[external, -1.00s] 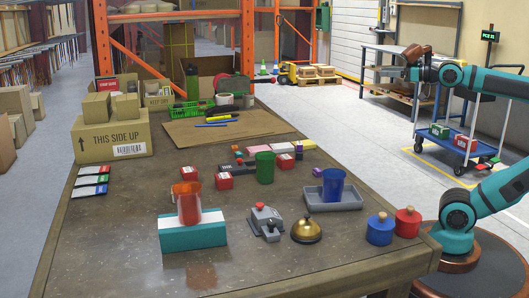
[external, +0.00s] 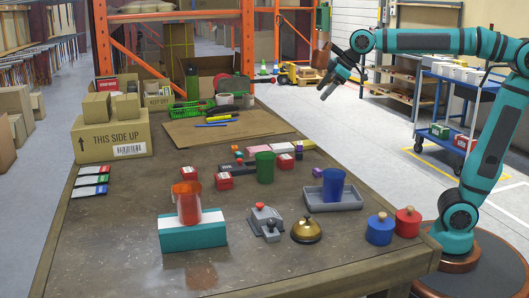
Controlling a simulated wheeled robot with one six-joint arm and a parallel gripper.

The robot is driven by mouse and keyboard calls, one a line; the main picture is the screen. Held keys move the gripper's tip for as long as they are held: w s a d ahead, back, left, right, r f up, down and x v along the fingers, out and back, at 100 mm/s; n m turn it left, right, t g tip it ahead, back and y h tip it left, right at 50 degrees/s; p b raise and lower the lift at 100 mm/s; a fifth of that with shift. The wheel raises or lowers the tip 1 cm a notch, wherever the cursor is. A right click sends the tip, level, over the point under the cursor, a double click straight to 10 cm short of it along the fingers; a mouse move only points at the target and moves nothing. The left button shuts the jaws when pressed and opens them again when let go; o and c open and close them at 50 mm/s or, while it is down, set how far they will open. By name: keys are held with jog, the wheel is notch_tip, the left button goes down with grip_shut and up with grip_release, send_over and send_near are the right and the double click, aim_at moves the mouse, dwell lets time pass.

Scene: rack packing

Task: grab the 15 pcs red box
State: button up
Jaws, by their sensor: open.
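Several small red boxes with white labels stand on the table: one at the left (external: 194,173), one right of it (external: 224,180), one near the middle (external: 285,161). The labels are too small to read, so I cannot tell which is the 15 pcs box. Another red box (external: 465,145) is on the blue cart's lower shelf. My gripper (external: 330,88) is open, seemingly empty, high up and pointing down-left, well apart from the boxes.
A green cup (external: 265,167), a blue cup (external: 333,184) in a grey tray (external: 350,203), a red cup (external: 187,203) on a teal block (external: 192,236), a bell (external: 306,231) and two lidded pots crowd the table. A large carton (external: 112,138) stands back left. The front left is clear.

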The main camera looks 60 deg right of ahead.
aim_at(285, 157)
jog(key=w+a+f+n+g, duration=0.3)
jog(key=w+a+f+g, duration=0.3)
jog(key=w+a+f, duration=0.15)
jog(key=a+f, duration=0.1)
jog(key=f, duration=0.4)
jog(key=w+a+f, duration=0.1)
jog(key=f, duration=0.5)
jog(key=w+a+f, duration=0.1)
jog(key=f, duration=0.4)
jog(key=shift+w+a+f, duration=0.1)
jog(key=shift+w+f, duration=0.05)
jog(key=shift+f, duration=0.15)
jog(key=c, duration=1.1)
jog(key=shift+r, duration=0.15)
